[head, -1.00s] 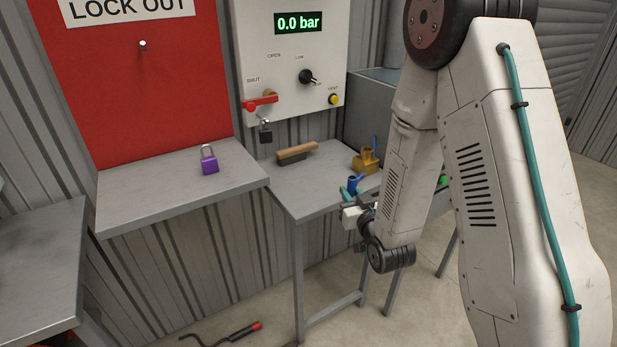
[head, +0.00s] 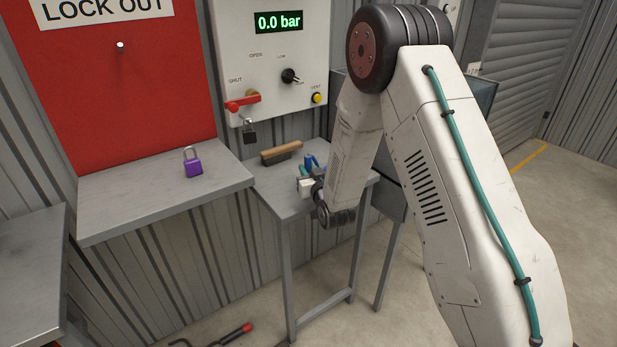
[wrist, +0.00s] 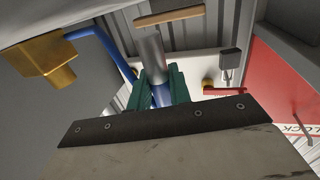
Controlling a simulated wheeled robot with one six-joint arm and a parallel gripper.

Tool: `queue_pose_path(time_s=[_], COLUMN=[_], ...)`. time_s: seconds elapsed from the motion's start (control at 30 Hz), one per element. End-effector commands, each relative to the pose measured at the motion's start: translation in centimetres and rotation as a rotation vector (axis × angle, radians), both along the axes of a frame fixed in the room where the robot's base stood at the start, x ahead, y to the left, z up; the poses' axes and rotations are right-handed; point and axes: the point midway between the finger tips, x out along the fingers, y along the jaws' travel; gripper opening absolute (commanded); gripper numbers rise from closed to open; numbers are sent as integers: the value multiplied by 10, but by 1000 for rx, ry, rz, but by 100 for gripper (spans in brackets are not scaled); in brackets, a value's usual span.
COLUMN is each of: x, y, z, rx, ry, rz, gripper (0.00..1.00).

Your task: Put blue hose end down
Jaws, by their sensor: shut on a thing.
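A wooden-backed brush (head: 282,152) lies at the back of the table. Behind stands a panel (head: 270,50) with a red lever (head: 242,102) and a dark padlock (head: 249,131). A purple padlock (head: 193,163) sits on the left shelf (head: 150,197). The table's front left is clear.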

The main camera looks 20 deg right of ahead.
Motion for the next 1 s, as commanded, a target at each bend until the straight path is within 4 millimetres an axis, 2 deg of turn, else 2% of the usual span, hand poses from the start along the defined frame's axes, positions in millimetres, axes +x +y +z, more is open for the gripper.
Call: queue_pose_path(time_s=[0.03, 0.13, 0.5, 0.53, 0.6, 0.93, 1.0], x=[-1, -1, -1, -1, -1, -1, -8], y=[0, 0, -1, -1, -1, -1, -1], z=[-11, -22, -27, -26, -26, -22, -23], rx=[0, 0, 0, 0, 0, 0, 0], ry=[5, 2, 2, 1, 1, 0, 2], rz=[0, 0, 0, 0, 0, 0, -1], gripper=[0, 0, 0, 28, 41, 41, 41])
